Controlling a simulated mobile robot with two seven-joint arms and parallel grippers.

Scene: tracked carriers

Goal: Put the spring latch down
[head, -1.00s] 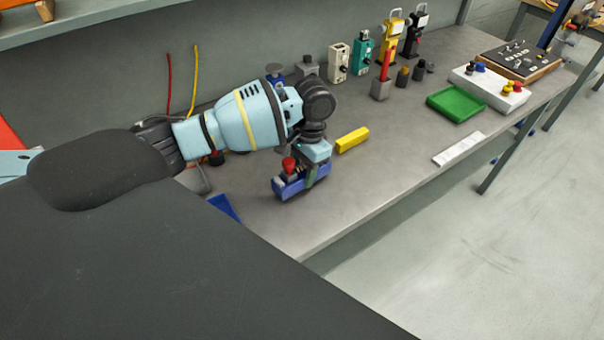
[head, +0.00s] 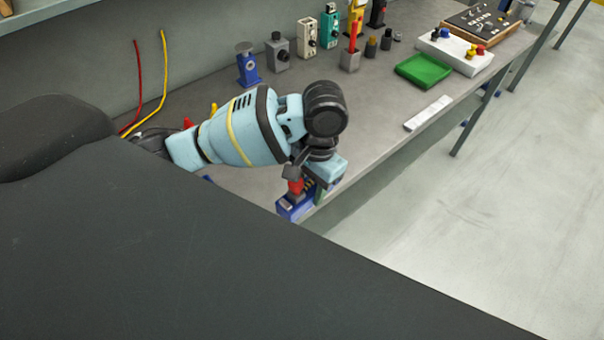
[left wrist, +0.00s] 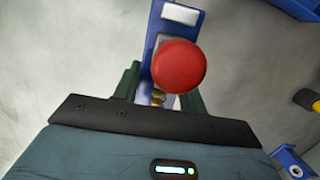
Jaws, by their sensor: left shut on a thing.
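The spring latch appears as a blue body (head: 290,209) with a red knob (head: 296,187) on it. My left gripper (head: 312,192) is shut on it, at the front edge of the bench in the head view. In the left wrist view the round red knob (left wrist: 179,66) stands in front of the blue body (left wrist: 184,20), between the dark green fingers of my left gripper (left wrist: 158,90). The head view does not clearly show whether the latch touches the bench. My right gripper is not in view.
The grey bench (head: 372,110) has clear room right of my left arm. A green tray (head: 423,70) and a white strip (head: 428,113) lie there. A blue device (head: 248,68), a grey box (head: 278,52) and a grey holder (head: 350,61) stand along the back.

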